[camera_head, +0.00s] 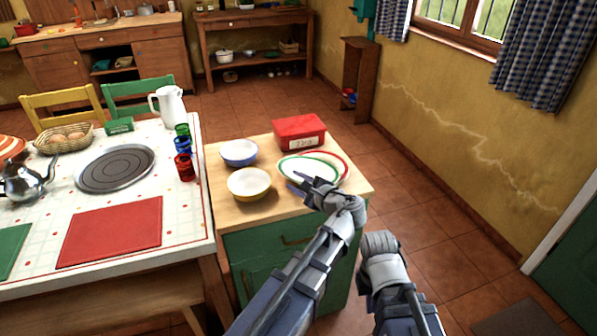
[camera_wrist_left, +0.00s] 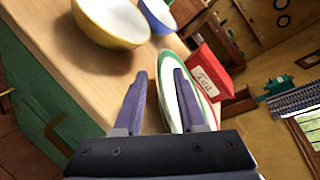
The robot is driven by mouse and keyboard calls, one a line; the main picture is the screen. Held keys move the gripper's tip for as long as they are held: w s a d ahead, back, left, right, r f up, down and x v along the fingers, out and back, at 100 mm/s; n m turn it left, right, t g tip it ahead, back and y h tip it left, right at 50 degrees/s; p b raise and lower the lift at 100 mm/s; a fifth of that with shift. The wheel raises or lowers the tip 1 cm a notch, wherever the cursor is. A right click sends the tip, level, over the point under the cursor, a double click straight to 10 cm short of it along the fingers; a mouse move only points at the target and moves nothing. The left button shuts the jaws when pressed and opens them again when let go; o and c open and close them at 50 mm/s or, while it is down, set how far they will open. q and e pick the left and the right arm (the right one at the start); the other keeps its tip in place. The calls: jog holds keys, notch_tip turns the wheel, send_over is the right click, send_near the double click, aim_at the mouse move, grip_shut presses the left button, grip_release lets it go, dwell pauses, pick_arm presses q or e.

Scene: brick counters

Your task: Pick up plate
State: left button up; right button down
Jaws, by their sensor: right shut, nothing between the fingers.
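A white plate with a green rim (camera_head: 308,168) lies on the wooden top of the green cabinet. A red-rimmed plate (camera_head: 344,162) shows partly from behind or under it. My left gripper (camera_head: 297,182) is open at the near edge of the green-rimmed plate. In the left wrist view its two fingers (camera_wrist_left: 158,88) stand apart, with the plate (camera_wrist_left: 167,72) seen beyond and between them; I cannot tell whether they touch it. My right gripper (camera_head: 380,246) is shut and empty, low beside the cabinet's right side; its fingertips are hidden.
A yellow bowl (camera_head: 249,184) and a blue bowl (camera_head: 239,152) stand left of the plates. A red box (camera_head: 299,131) stands behind them. A table (camera_head: 185,228) with red cups (camera_head: 185,167) adjoins on the left.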

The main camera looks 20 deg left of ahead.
pick_arm(q)
jog(key=shift+w+a+f, duration=0.15)
jog(key=shift+w+a, duration=0.05)
jog(key=shift+a, duration=0.05)
jog(key=shift+s+d, duration=0.1)
jog(key=shift+d, duration=0.1)
grip_shut()
dwell(1.1)
